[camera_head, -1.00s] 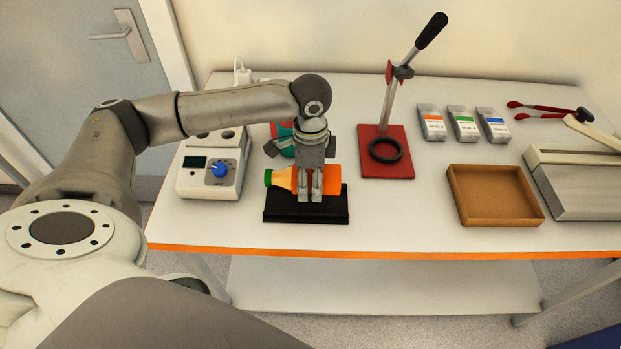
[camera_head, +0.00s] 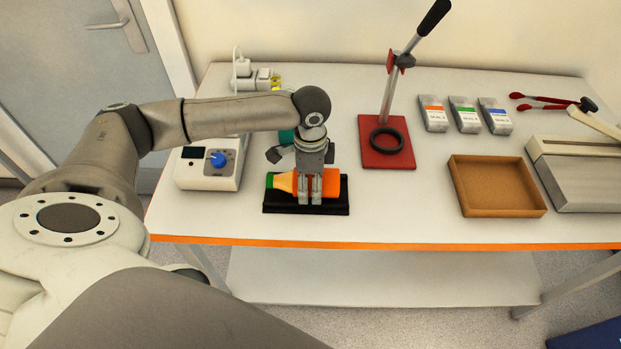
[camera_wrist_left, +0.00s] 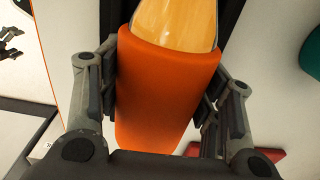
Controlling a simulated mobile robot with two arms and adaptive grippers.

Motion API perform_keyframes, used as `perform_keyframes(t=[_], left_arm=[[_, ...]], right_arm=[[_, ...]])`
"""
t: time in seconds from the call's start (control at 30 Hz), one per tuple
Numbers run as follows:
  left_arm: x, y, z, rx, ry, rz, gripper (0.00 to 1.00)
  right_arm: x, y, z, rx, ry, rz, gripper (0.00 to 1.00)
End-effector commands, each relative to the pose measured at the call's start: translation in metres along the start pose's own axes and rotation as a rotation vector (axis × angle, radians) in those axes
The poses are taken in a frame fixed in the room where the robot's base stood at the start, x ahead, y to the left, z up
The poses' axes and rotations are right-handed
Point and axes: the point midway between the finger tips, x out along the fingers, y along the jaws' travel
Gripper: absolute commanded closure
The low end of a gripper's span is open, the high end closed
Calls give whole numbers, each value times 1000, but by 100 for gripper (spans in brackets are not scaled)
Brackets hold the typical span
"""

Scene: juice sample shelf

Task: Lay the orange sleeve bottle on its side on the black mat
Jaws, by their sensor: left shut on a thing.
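The orange sleeve bottle (camera_head: 329,183) lies on its side at the black mat (camera_head: 335,209), its green cap toward the left. My left gripper (camera_head: 311,200) comes down from above and is shut on the bottle's sleeve. In the left wrist view the orange sleeve (camera_wrist_left: 165,90) sits between both fingers, with the amber neck beyond it. The bottle looks very low over the mat or resting on it; the fingers hide part of the contact. My right gripper is not in view.
A white device with a blue knob (camera_head: 217,160) stands left of the mat. A red-based lever press (camera_head: 400,155) stands behind right. A brown tray (camera_head: 478,207), several sachets (camera_head: 464,117) and red tongs (camera_head: 545,106) are further right. The table front between mat and tray is clear.

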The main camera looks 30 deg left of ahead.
Motion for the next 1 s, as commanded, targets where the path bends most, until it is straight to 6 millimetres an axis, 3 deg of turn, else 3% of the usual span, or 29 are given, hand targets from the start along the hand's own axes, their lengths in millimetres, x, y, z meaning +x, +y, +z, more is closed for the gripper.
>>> perform_keyframes(t=[0.27,0.3,0.5,0.83,1.0], left_arm=[[0,1,0,1,0,3,79],[1,1,0,1,0,3,39],[2,1,0,1,0,3,15],[1,1,0,1,-1,2,15],[-16,0,-1,0,3,0,15]], right_arm=[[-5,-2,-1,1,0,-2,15],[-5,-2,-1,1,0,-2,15],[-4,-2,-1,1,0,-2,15],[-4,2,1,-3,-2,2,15],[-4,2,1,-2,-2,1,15]])
